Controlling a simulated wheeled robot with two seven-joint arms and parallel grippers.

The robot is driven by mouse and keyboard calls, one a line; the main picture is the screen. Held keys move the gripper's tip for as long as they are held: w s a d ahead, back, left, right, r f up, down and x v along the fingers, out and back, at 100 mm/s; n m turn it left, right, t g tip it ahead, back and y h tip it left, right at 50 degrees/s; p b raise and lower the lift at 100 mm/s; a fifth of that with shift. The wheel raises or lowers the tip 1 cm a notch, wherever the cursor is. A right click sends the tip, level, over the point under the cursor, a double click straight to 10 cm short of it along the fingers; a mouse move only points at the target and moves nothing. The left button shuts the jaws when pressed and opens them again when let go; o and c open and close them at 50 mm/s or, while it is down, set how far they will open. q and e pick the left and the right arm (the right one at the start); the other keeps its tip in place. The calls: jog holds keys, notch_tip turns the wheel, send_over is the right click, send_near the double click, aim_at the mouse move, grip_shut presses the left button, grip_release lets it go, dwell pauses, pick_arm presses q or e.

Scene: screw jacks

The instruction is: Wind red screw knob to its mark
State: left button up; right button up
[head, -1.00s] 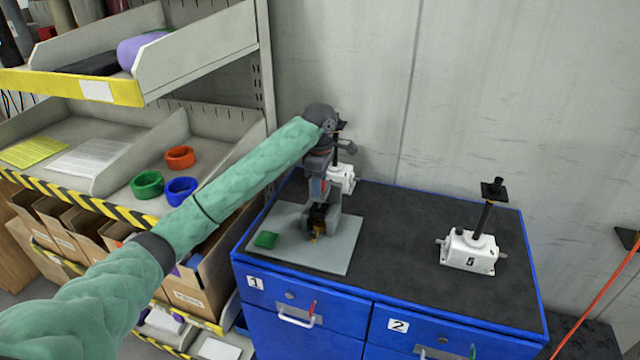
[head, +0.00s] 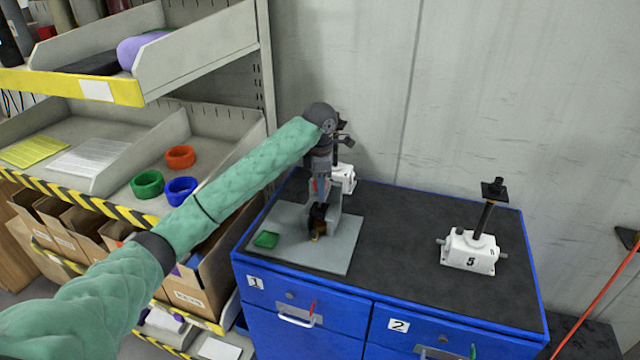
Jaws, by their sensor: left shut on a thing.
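A grey fixture with a flat base plate (head: 343,252) stands at the left of the blue cabinet top. A grey upright block (head: 334,226) rises from the plate. A green piece (head: 266,240) lies on the plate's left side. My left gripper (head: 317,222) points down in front of the upright block, with its dark fingers shut at the screw. The fingers hide the knob they hold, so neither its red colour nor its mark can be made out. A small brass-coloured part (head: 315,238) shows just below the fingers. My right gripper is not in view.
A white screw jack (head: 468,252) labelled 5 stands at the right of the cabinet top (head: 400,228). Another white jack (head: 345,177) stands behind my left gripper, partly hidden. Shelves with coloured rings (head: 181,190) are at left. The cabinet's middle is clear.

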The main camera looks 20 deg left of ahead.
pick_arm(q)
jog(key=shift+s+f, duration=0.1)
jog(key=shift+f, duration=0.15)
jog(key=o, duration=1)
jog(key=shift+c, duration=0.2)
jog(key=shift+a+r, duration=0.1)
jog(key=shift+r, duration=0.1)
jog(key=shift+r, duration=0.8)
notch_tip(320, 180, up, 4)
jog(key=shift+r+b, duration=0.25)
jog(key=shift+b, duration=0.6)
jog(key=shift+r, duration=0.75)
